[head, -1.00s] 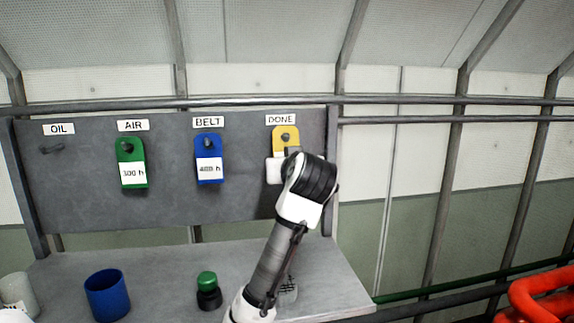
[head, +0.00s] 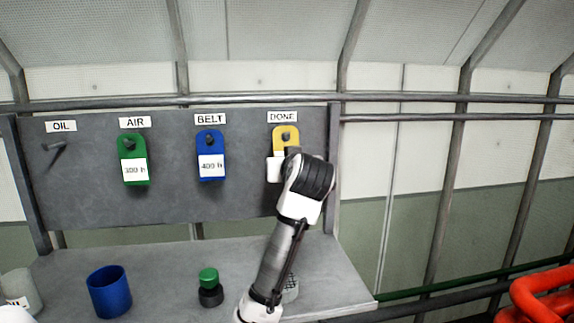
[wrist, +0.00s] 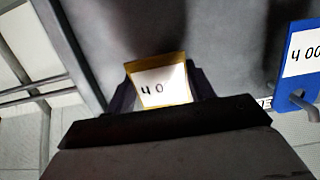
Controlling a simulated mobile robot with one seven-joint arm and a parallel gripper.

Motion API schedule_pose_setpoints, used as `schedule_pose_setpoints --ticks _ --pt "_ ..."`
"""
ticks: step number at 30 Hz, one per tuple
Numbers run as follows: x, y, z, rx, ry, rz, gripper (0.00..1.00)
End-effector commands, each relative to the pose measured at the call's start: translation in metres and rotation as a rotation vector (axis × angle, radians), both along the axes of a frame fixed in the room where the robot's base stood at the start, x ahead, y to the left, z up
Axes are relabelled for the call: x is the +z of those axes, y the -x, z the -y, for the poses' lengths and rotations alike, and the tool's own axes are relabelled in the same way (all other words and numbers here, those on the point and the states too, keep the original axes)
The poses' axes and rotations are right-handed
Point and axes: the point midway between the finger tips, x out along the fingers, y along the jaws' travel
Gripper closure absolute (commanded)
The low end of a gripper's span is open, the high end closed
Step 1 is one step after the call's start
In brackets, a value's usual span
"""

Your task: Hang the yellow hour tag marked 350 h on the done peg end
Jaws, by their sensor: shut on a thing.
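The yellow hour tag (head: 288,132) is at the peg under the DONE sign, at the right end of the grey board. A dark peg end (head: 286,137) shows at its hole; I cannot tell how far the peg passes through. Its white label is partly covered by my arm in the head view. My gripper (wrist: 163,92) is shut on the tag's lower part. In the head view my wrist hides the fingers.
The grey board (head: 90,195) also carries a green 300 h tag (head: 134,147) on AIR and a blue 400 h tag (head: 210,141) on BELT. The OIL peg (head: 56,150) is bare. A blue cup (head: 109,293) and a green-topped object (head: 209,276) stand on the shelf below.

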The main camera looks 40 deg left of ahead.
Motion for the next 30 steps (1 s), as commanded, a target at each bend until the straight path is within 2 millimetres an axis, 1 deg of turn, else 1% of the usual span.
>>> schedule_pose_setpoints --ticks 3,4,9,17,20,23,26,30 --pt "0.0 0.0 0.0 0.0 0.0 0.0 0.65" --pt "0.0 0.0 0.0 0.0 0.0 0.0 0.44" --pt "0.0 0.0 0.0 0.0 0.0 0.0 0.22" --pt "0.0 0.0 0.0 0.0 0.0 0.0 0.21" --pt "0.0 0.003 0.004 -0.001 -0.001 0.001 0.21" --pt "0.001 0.011 0.013 -0.002 -0.001 0.003 0.21" --pt "0.004 0.023 0.029 -0.003 -0.003 0.005 0.21" --pt "0.011 0.044 0.054 -0.003 -0.003 0.005 0.21"
